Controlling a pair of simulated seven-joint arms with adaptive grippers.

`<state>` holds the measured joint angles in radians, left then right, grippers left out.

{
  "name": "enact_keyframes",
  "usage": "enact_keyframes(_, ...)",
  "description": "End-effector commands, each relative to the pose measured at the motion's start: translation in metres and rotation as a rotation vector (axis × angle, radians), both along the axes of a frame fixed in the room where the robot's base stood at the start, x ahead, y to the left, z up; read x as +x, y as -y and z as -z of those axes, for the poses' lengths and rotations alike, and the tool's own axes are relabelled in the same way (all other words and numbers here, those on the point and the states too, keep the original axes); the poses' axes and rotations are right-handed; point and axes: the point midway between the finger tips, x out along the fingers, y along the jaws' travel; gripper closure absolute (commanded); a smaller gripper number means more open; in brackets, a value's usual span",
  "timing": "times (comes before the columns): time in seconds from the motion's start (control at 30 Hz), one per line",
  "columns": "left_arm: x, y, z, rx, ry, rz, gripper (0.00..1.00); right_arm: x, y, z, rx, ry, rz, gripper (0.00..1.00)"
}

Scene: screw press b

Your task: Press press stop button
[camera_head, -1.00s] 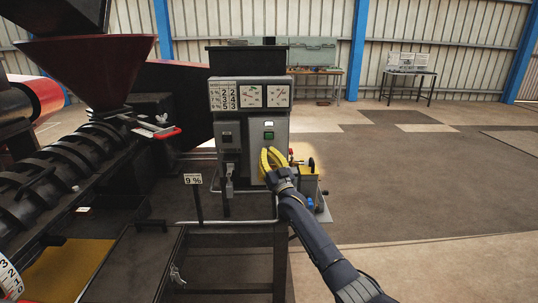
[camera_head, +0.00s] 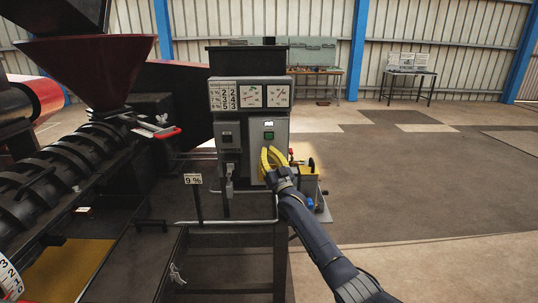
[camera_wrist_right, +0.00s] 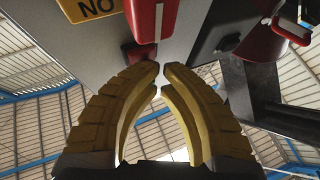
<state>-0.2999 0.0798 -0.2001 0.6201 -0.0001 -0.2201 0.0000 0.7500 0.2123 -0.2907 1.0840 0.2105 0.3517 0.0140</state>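The control box (camera_head: 230,140) stands in the middle of the head view, with dials on top. A green button (camera_head: 269,135) shows on its right panel, above my right gripper (camera_head: 270,152). My right gripper is shut and empty, with its yellow fingers at that panel. In the right wrist view, a dark red button-like part (camera_wrist_right: 138,53) sits just beyond the fingertips (camera_wrist_right: 161,70). I cannot tell whether they touch it. The panel behind the gripper is hidden in the head view. My left gripper is not in view.
A red bar-like part (camera_wrist_right: 152,18) and a yellow label (camera_wrist_right: 88,8) are near the fingers in the right wrist view. The big press with its red hopper (camera_head: 90,65) fills the left. A metal rail (camera_head: 225,222) runs below the box. Floor at right is open.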

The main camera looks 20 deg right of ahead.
Motion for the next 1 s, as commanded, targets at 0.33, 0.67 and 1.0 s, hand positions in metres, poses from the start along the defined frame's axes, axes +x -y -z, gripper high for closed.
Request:
enact_keyframes(0.33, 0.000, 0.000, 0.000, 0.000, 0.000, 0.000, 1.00, -0.013, -0.004, 0.001, 0.000, 0.000, -0.001, 1.00)
enact_keyframes(0.67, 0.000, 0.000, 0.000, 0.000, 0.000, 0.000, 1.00, -0.016, -0.004, 0.000, 0.000, 0.000, 0.000, 1.00)
enact_keyframes(1.0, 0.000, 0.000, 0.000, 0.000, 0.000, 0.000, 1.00, -0.032, -0.009, 0.001, 0.001, 0.000, -0.002, 1.00)
